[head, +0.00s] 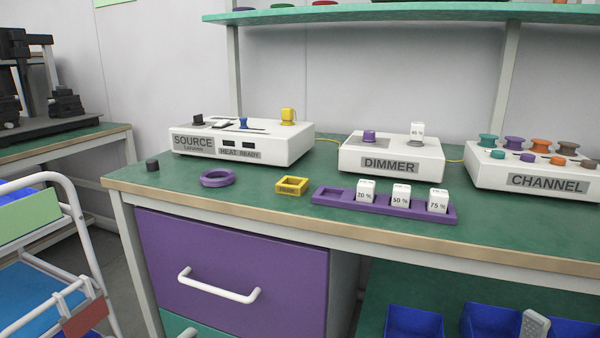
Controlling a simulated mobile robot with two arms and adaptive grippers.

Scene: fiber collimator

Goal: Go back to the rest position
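Neither of my grippers shows in the head view, and no part of my arms is visible. The green-topped bench (270,212) holds the white SOURCE box (290,145), the DIMMER box (352,150) and the CHANNEL box (482,178). A purple tray (325,195) at the bench front holds white blocks marked 20 % (366,191), 50 % (400,196) and 75 % (438,201). Its leftmost slot looks empty. Another white block (417,133) stands on top of the DIMMER box.
A purple ring (217,178), a yellow square frame (291,186) and a small black cap (152,165) lie on the bench. A purple drawer (230,260) is shut below. A white cart (80,240) stands left. Blue bins (414,322) sit lower right. A shelf (420,12) hangs above.

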